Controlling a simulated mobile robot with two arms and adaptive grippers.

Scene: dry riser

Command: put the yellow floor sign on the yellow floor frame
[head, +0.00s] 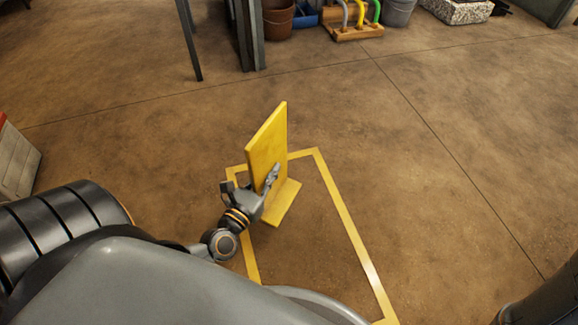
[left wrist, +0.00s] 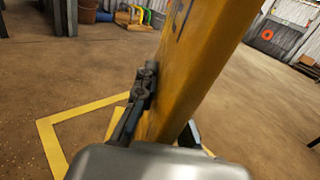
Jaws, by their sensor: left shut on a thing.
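The yellow floor sign (head: 267,145) is an upright board on a flat foot. It stands or hovers inside the far left part of the yellow floor frame (head: 345,216), a yellow outline on the floor; I cannot tell whether its foot touches the floor. My left gripper (head: 269,182) is shut on the lower part of the board. In the left wrist view the sign (left wrist: 192,60) rises between the fingers, and the frame (left wrist: 52,145) shows at the left. The near part of the frame is hidden by my body. My right gripper is not in view.
A thin dark post (head: 190,45) and a grey upright (head: 250,35) stand behind the frame. A brown bucket (head: 277,20), a wooden rack with coloured handles (head: 352,27) and a stone trough (head: 457,10) line the back. The floor to the right is clear.

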